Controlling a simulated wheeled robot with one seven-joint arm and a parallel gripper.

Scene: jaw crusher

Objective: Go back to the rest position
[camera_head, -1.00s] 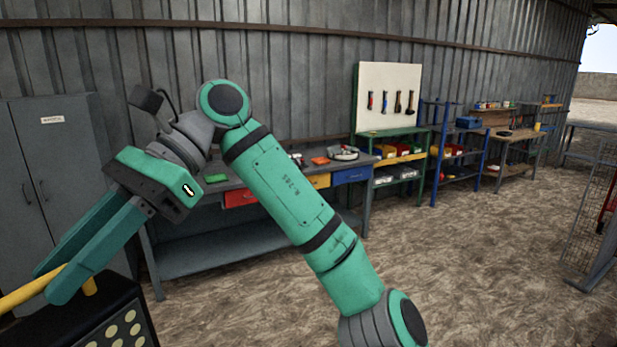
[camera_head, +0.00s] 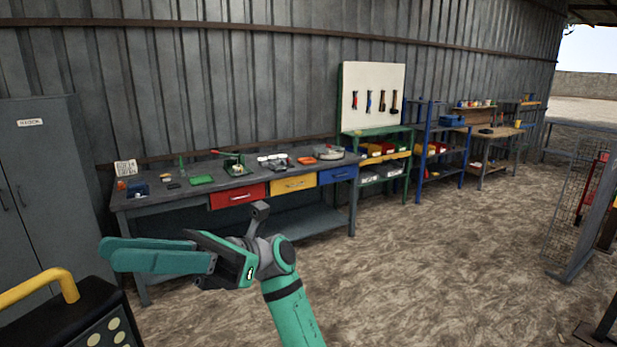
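My gripper (camera_head: 104,250) is at the lower left of the picture, in front of the workbench. Its two teal fingers point left and are seen nearly side-on. The far finger shows above the near one, so they look apart, with nothing visible between them. My gripper is above and to the right of a bent yellow handle (camera_head: 38,287). The handle is fixed to a black box (camera_head: 75,315) with pale round spots, cut off by the picture edge. My green arm runs down to the bottom edge.
A workbench (camera_head: 165,203) with red, yellow and blue drawers stands behind my arm, with small items on top. A grey cabinet (camera_head: 40,170) is at left. Shelves (camera_head: 440,160) line the wall. A mesh fence (camera_head: 580,215) stands at right. The middle floor is clear.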

